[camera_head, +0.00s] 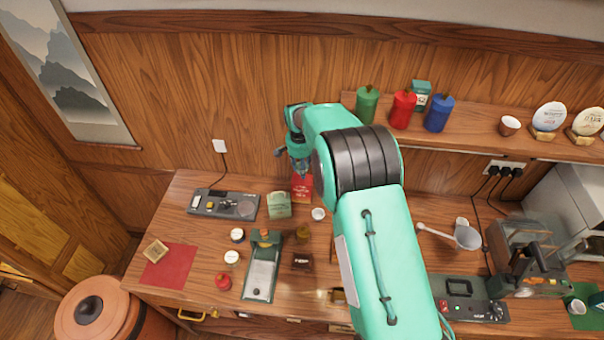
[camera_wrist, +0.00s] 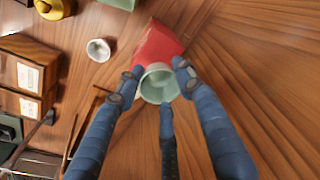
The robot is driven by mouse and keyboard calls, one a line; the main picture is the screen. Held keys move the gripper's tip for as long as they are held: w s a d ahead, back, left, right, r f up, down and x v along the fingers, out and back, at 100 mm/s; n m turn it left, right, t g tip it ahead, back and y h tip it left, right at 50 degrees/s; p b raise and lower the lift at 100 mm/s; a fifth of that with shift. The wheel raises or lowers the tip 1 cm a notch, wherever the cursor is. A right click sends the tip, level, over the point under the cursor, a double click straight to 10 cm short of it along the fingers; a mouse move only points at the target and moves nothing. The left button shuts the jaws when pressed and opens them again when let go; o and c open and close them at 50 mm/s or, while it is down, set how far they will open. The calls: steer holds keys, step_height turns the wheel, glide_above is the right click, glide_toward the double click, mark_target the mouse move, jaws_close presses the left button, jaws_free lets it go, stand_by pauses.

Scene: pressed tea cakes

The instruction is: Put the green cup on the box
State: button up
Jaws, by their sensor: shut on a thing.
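My gripper (camera_head: 299,164) is above the back of the counter near the wooden wall. In the wrist view its fingers (camera_wrist: 158,70) are closed around a pale green cup (camera_wrist: 157,88), whose open mouth faces the camera. The cup cannot be made out clearly in the head view. A red packet (camera_head: 302,188) stands on the counter just below my gripper, and in the wrist view it (camera_wrist: 157,45) shows beyond the cup. A small square wooden box (camera_head: 156,250) sits on a red cloth (camera_head: 175,268) at the counter's left; I cannot tell whether it is the task's box.
A green packet (camera_head: 279,205) and a small white cup (camera_head: 318,214) stand near the red packet. A scale (camera_head: 222,204) lies at the back left. Canisters stand on the shelf (camera_head: 475,130).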

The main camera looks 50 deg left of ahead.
mark_target(300, 174)
steer(key=shift+f+p, duration=0.5)
steer(key=shift+f, duration=1.2)
steer(key=shift+f, duration=0.15)
steer(key=o, duration=1.1)
steer(key=r, duration=0.4)
steer(key=s+r+b, duration=0.1)
steer(key=r, duration=0.3)
steer(key=d+r+b, duration=0.1)
steer(key=r, duration=0.3)
steer(key=shift+s+r, duration=0.1)
steer(key=shift+s, duration=0.05)
steer(key=shift+a+r, duration=0.1)
